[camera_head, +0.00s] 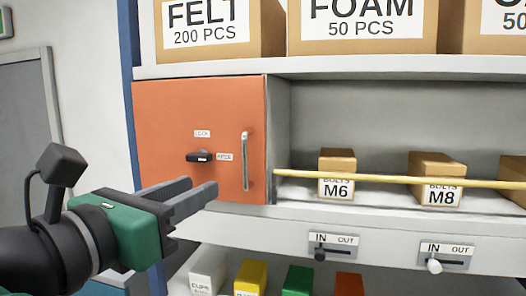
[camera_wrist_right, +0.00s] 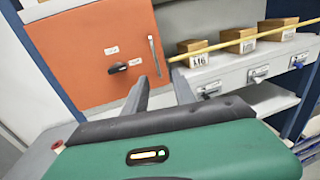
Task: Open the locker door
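The orange locker door (camera_head: 165,125) is shut, flush in the shelf unit; it also shows in the right wrist view (camera_wrist_right: 85,50). A dark latch knob (camera_head: 199,156) on it lies level, pointing right at a small label that seems to read OPEN. A LOCK label (camera_head: 202,133) is above the knob. A vertical silver bar handle (camera_head: 245,162) is near the door's right edge; in the right wrist view the handle (camera_wrist_right: 154,55) is beyond the fingertips. My right gripper (camera_head: 205,188) is open and empty, left of and below the handle, apart from it. My left gripper is not seen.
A yellow rod (camera_head: 400,180) runs across the open bay right of the door, in front of the M6 box (camera_head: 337,172) and M8 box (camera_head: 437,178). IN/OUT sliders (camera_head: 333,245) are below. Coloured bins (camera_head: 250,277) stand lower. Cardboard boxes (camera_head: 220,28) are above.

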